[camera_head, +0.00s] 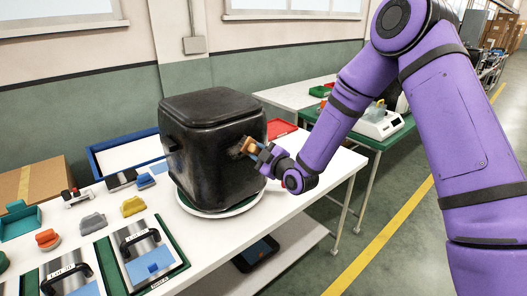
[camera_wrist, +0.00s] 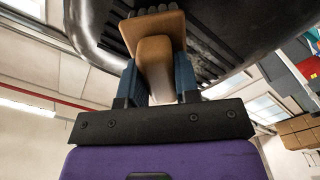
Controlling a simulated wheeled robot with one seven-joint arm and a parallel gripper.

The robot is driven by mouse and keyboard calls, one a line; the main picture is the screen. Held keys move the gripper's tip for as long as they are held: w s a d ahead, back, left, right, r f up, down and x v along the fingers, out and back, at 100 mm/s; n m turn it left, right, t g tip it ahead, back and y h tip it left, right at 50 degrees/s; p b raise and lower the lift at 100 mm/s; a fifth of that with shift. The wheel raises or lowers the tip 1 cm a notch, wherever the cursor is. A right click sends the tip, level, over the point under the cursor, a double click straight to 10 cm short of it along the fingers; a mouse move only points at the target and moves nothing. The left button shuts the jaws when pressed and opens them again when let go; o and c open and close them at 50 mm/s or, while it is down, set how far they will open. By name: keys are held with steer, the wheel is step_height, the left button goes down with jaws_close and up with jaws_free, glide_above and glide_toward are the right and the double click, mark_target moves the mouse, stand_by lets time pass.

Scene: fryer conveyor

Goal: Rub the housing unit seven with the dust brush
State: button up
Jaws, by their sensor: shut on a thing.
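The black housing unit (camera_head: 205,150), a rounded box, stands on a white round plate (camera_head: 244,207) with a green base on the white table. It also fills the top of the wrist view (camera_wrist: 235,25). My gripper (camera_head: 262,158) is at the right side of the housing, shut on the dust brush. The brush (camera_wrist: 154,50) has a tan wooden handle and head between my blue fingers. Its dark bristles face the housing and appear to touch its vented side. A greyish patch shows on the housing beside the brush. No number on the housing can be read.
Labelled metal plates with black handles (camera_head: 143,250) lie at the table's front left. Yellow (camera_head: 133,206), grey and orange items stand behind them. The table's right end is clear.

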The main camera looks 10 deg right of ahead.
steer(key=shift+s+a, duration=0.45)
steer(key=shift+a, duration=0.3)
steer(key=shift+s+a, duration=0.45)
steer(key=shift+a, duration=0.25)
steer(key=shift+s+a, duration=0.45)
steer(key=shift+a, duration=0.3)
steer(key=shift+s+a, duration=0.9)
steer(key=shift+a, duration=0.25)
steer(key=shift+v, duration=3)
steer(key=v, duration=0.3)
